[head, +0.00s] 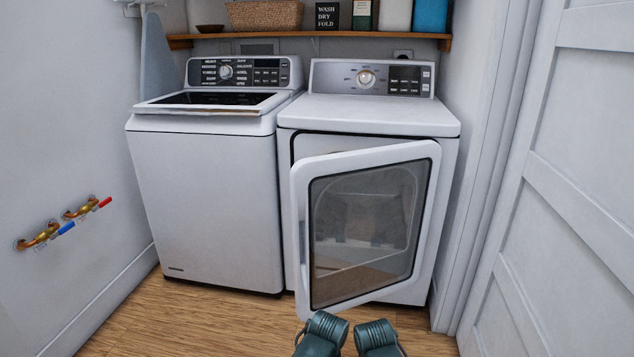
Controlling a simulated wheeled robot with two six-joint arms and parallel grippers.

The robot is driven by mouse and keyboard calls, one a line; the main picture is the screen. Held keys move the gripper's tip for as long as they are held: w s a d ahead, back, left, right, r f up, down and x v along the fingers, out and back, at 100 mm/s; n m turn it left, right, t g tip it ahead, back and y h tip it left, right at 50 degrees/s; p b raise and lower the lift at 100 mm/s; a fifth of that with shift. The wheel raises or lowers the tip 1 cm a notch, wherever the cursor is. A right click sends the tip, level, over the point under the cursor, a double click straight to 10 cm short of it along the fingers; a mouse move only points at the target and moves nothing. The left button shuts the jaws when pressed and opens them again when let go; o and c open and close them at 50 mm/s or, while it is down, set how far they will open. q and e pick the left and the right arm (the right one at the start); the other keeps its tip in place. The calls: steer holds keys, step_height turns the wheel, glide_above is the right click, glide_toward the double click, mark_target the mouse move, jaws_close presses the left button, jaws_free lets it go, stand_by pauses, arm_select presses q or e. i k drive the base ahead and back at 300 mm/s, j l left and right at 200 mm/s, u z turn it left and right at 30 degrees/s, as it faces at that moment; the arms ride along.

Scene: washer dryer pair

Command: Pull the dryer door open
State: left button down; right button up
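The dryer (375,113) is the white machine on the right. Its white-framed door (428,190) with a dark glass window (370,230) stands partly open. The door's left edge is swung out toward me, and its right edge stays close to the dryer's front. A dark gap shows along the top and upper left of the doorway. Through the glass the drum opening shows dimly. Neither gripper can be made out; only two teal ribbed parts, seemingly of my arms, show at the bottom edge, below the door.
A white washer (205,190) stands directly left of the dryer. A white panelled door (560,190) is close on the right. Pipe valves (50,232) stick out from the left wall. A wooden shelf (300,35) is above. The wood floor (200,325) in front is clear.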

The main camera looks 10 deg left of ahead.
mark_target(361, 218)
steer(key=i+j+z, duration=0.1)
steer(key=j, duration=0.2)
steer(key=i+j+z, duration=0.25)
steer(key=j, duration=0.35)
steer(key=i+j+z, duration=0.25)
steer(key=j, duration=0.4)
steer(key=i, duration=0.1)
